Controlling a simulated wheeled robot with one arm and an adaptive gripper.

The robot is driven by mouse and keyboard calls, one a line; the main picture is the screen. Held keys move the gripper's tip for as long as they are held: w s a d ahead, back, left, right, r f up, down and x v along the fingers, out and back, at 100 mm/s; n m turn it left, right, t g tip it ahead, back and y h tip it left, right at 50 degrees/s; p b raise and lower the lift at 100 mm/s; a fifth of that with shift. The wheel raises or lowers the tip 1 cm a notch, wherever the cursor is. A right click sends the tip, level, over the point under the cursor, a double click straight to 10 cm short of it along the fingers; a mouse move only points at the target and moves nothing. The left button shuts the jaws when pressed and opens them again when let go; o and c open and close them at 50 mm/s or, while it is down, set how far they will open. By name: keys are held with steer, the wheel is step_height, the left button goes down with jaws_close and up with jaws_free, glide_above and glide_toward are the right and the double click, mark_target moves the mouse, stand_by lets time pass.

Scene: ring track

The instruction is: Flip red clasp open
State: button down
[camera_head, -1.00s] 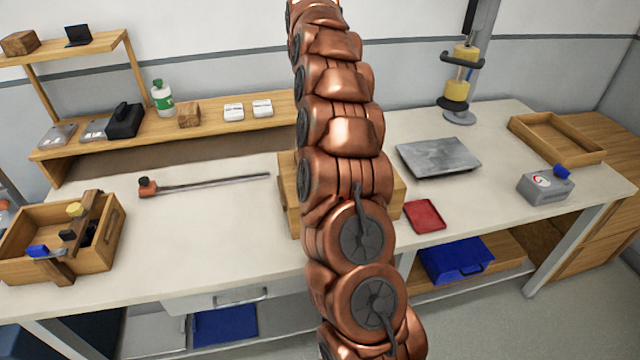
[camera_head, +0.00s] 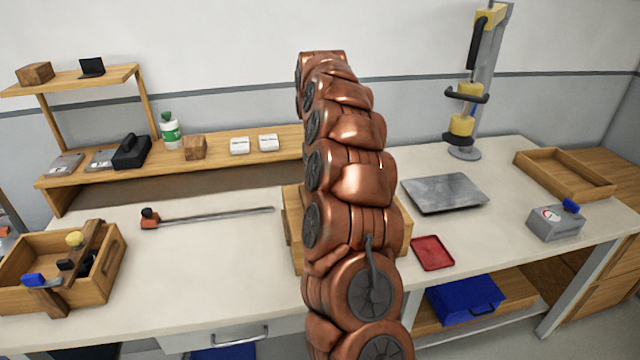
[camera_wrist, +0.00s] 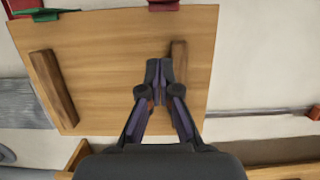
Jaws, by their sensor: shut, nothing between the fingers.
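In the wrist view a red clasp (camera_wrist: 163,5) shows at the top edge of the wooden box lid (camera_wrist: 110,65), cut off by the frame, so I cannot tell its position. A green clasp (camera_wrist: 45,14) shows at the lid's top left corner. My gripper (camera_wrist: 158,66) is shut and empty over the lid, apart from the red clasp, its tips close to the right wooden batten (camera_wrist: 179,65). In the head view my arm hides most of the wooden box (camera_head: 293,225), and neither the clasps nor my gripper can be seen.
A red tray (camera_head: 432,253) and a grey plate (camera_head: 445,193) lie right of the box. A rod with an orange end (camera_head: 150,219) lies left of it. A wooden tool crate (camera_head: 112,262) stands at far left. The bench between crate and box is largely clear.

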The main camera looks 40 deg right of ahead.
steer(key=shift+p+x, duration=0.8)
steer(key=shift+x, duration=1.6)
steer(key=shift+s+a+f, duration=0.1)
steer(key=shift+s+a, duration=0.05)
steer(key=shift+s, duration=0.05)
steer(key=shift+s+a+p, duration=0.2)
steer(key=shift+s+p, duration=0.1)
steer(key=shift+s, duration=0.25)
steer(key=shift+s+a+p, duration=0.25)
steer(key=shift+s+p, duration=0.05)
steer(key=shift+s, duration=0.25)
steer(key=shift+s+a, duration=0.25)
steer(key=shift+s, duration=0.3)
steer(key=shift+f, duration=0.1)
